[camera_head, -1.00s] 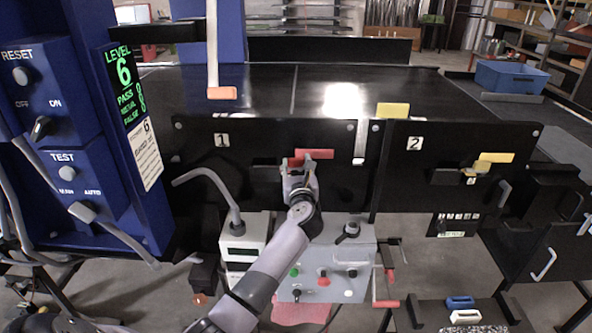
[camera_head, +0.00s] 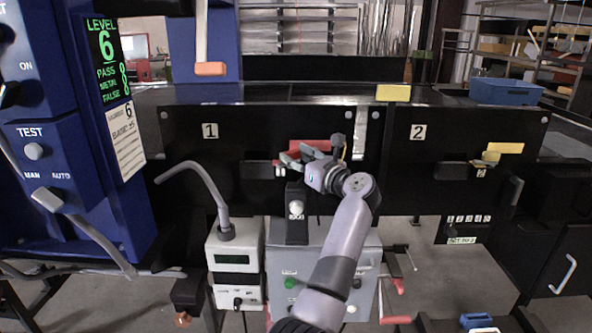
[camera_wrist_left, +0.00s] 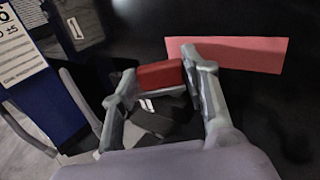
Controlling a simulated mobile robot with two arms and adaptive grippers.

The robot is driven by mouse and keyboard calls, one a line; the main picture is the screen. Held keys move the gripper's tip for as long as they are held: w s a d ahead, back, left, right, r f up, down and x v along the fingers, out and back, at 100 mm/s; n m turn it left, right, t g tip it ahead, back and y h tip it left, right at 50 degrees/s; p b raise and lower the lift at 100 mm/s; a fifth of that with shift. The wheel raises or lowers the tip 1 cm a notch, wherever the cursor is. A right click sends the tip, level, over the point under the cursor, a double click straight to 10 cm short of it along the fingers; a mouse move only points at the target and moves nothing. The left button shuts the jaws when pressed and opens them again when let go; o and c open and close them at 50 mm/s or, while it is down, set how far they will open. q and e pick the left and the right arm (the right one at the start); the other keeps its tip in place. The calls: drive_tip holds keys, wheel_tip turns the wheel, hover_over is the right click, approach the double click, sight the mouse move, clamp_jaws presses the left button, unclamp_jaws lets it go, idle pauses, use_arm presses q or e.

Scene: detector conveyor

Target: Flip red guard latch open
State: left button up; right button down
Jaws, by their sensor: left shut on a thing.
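The red guard latch shows as a small red block (camera_wrist_left: 160,75) in the left wrist view, between the two fingers of my left gripper (camera_wrist_left: 160,66). The fingers are closed on it. In the head view my left gripper (camera_head: 290,157) is at the front of panel 1 (camera_head: 220,165), reaching in from the right side of the latch. The latch is mostly hidden by the fingers there. A flat red plate (camera_head: 312,146) sits just behind the gripper; it also shows in the left wrist view (camera_wrist_left: 245,54). My right gripper is not in view.
A grey control box (camera_head: 280,265) and a white meter box (camera_head: 235,263) with a curved grey handle stand below panel 1. A black bracket with a pale knob (camera_head: 296,208) is just under the gripper. Panel 2 (camera_head: 440,150) with yellow tags is to the right.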

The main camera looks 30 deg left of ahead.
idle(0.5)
use_arm(q)
drive_tip(key=o, duration=1.1)
drive_tip(key=shift+o, duration=0.2)
